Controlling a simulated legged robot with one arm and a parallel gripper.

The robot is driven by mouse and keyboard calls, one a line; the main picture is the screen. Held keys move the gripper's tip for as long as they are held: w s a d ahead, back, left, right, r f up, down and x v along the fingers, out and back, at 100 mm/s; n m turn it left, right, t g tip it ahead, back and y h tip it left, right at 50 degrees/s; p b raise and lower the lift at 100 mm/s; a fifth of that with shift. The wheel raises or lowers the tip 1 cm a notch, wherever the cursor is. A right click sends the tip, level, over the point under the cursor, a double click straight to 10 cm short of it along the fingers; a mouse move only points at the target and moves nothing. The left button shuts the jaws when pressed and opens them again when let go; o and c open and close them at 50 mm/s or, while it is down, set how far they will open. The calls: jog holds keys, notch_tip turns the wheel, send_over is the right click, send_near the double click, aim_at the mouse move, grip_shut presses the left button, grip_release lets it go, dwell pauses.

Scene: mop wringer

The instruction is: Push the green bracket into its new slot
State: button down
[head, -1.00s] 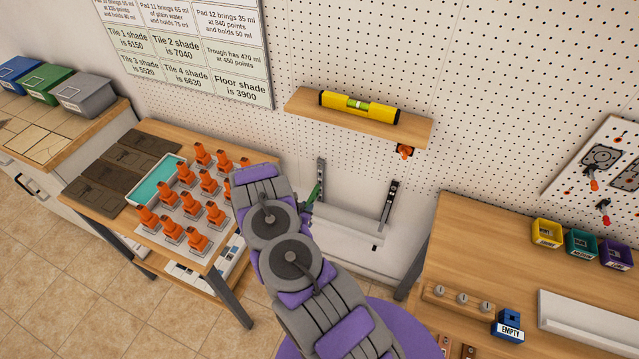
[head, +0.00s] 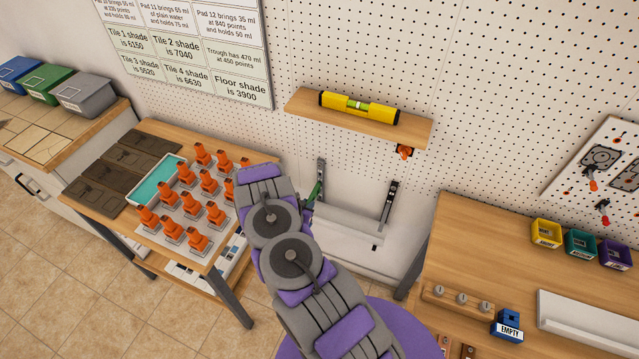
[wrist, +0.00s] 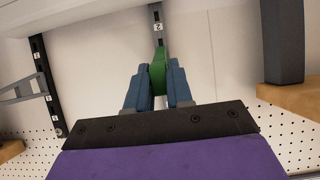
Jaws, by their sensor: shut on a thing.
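My gripper (wrist: 157,90) shows in the wrist view with its two blue fingers shut on the green bracket (wrist: 158,70). The bracket stands upright between them. Its far end lies close to a dark slotted rail (wrist: 157,28) with a small number label. I cannot tell whether the bracket is seated in a slot.
A second rail (head: 389,202) stands to the right, with a pale horizontal trough (head: 348,225) between the rails. Above is a wooden shelf (head: 412,128) with a yellow level (head: 358,106). Orange items stand on the left table; a wooden bench (head: 480,235) is at right.

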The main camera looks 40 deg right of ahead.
jog(key=shift+w+d, duration=0.15)
jog(key=shift+d, duration=0.25)
dwell(0.5)
jog(key=c, duration=0.9)
grip_release()
jog(key=p+v, duration=0.1)
jog(key=v, duration=1.6)
jog(key=shift+a+r+p, duration=0.15)
jog(key=shift+p, duration=0.15)
